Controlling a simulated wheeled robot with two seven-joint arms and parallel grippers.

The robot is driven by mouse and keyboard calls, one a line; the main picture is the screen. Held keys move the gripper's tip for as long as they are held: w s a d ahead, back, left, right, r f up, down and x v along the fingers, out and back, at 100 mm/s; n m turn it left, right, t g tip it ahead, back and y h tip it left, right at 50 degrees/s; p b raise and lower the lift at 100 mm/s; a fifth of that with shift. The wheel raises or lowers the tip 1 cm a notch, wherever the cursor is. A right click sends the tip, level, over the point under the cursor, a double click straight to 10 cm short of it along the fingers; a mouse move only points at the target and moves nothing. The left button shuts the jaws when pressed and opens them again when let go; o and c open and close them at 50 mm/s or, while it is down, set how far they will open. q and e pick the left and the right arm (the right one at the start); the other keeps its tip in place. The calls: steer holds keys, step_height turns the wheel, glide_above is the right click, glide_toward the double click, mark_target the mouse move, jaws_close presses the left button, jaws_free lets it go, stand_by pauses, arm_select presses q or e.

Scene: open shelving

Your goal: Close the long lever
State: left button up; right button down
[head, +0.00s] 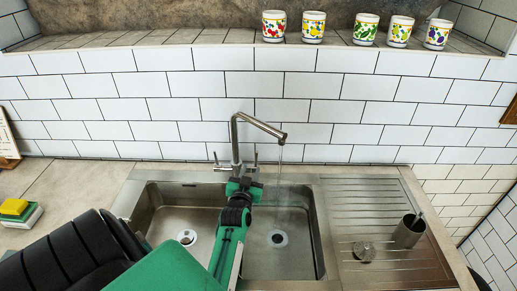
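The steel tap (236,140) stands behind the sink, with its spout angled to the right. A thin stream of water (279,185) falls from the spout into the right basin. Small upright levers flank the tap base, one on the left (216,158) and one on the right (256,159). I cannot tell which is the long one. My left gripper (244,182), green and black, is at the front of the tap base, close below the right lever. Its fingers are small and partly hidden by my arm, so contact and opening are unclear. My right gripper is out of view.
The sink has a left basin (165,222) and a right basin (305,250). A ribbed drainer (385,195) holds a steel cup (409,231) and a sink strainer (364,251). Sponges (14,207) lie on the left counter. Several patterned mugs (313,27) stand on the ledge above.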

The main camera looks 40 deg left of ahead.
mark_target(257, 153)
arm_select(q)
steer(key=p+x, duration=0.3)
steer(key=x, duration=0.7)
steer(key=shift+w+r, duration=0.1)
steer(key=shift+x, duration=0.95)
steer(key=shift+c, duration=0.3)
jaws_close()
